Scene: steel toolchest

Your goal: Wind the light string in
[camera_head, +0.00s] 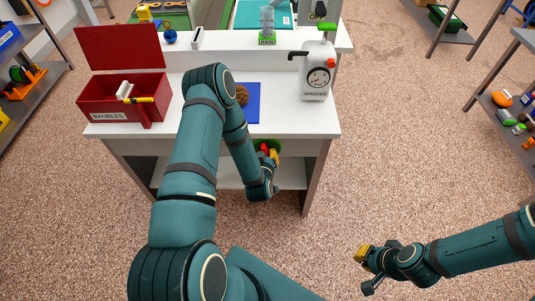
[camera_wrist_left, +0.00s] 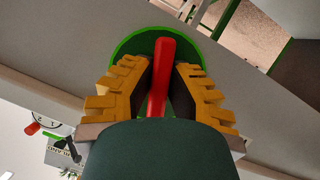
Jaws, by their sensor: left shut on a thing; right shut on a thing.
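A green disc (camera_wrist_left: 132,45) with a red crank-like handle (camera_wrist_left: 160,65) is at the front edge of the white workbench. The green disc also shows in the head view (camera_head: 268,143), partly covered by my gripper. My left gripper (camera_head: 268,155) has its yellow, toothed fingers on either side of the red handle and is shut on it. No light string can be made out in either view. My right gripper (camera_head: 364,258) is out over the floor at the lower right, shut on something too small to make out.
The white workbench (camera_head: 300,118) holds an open red box labelled BAUBLES (camera_head: 115,101), a blue mat (camera_head: 252,113) with a brown cone-like thing (camera_head: 242,95), and a white sprayer (camera_head: 318,75). Shelves (camera_head: 505,85) stand at the right. The floor around my right arm is clear.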

